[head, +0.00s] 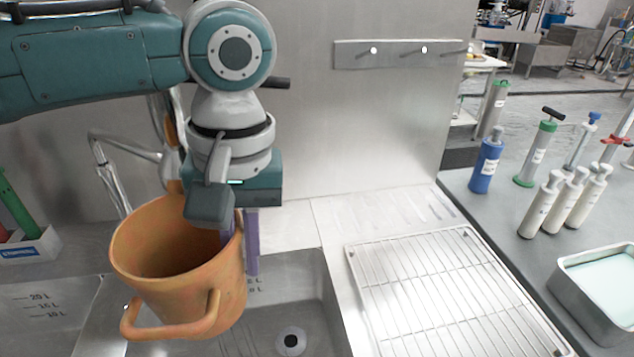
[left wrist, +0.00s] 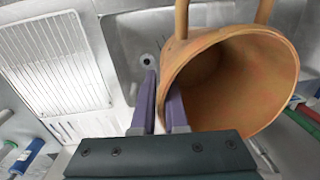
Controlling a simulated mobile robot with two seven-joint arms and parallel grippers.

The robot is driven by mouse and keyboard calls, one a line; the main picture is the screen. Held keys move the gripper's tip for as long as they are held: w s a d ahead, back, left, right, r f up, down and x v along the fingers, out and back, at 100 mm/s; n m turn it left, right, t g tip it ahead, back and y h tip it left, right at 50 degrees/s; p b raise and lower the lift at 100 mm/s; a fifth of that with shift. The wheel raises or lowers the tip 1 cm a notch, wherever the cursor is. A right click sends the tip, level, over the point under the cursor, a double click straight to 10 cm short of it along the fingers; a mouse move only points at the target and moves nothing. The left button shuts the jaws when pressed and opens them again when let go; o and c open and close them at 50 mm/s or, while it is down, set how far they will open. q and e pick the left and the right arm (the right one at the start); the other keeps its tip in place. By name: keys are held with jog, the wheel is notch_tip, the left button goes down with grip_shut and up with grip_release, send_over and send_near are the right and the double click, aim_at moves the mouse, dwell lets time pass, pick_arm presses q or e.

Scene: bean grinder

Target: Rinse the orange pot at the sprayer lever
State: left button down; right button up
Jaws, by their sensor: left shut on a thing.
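The orange pot (head: 190,285) hangs tilted above the sink, with its opening facing up and toward the left and a loop handle at its lower front. My left gripper (head: 241,240) is shut on the pot's rim at the right side, one purple finger inside and one outside. In the left wrist view the fingers (left wrist: 161,112) pinch the wall of the pot (left wrist: 238,85), whose inside looks empty. A metal pipe and hose (head: 112,180) stand behind the pot at the left; I cannot make out the sprayer lever. My right gripper is not in view.
The sink (head: 300,290) lies below the pot, its drain showing. A wire drying rack (head: 440,285) is right of it. Several bottles, a blue one (head: 486,165) among them, and a metal tub (head: 590,265) stand on the right counter. A white bin (head: 30,247) is at the left.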

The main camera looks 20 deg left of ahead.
pick_arm(q)
jog(key=shift+w+d, duration=0.1)
jog(key=shift+d, duration=0.05)
jog(key=shift+w+d, duration=0.2)
jog(key=shift+d, duration=0.2)
jog(key=shift+p, duration=0.3)
jog(key=shift+s+a+r+p, duration=0.1)
jog(key=shift+s+a+p, duration=0.1)
jog(key=shift+a+p, duration=0.25)
jog(key=shift+s+a+p, duration=0.1)
jog(key=shift+a+p, duration=0.05)
jog(key=shift+p, duration=0.15)
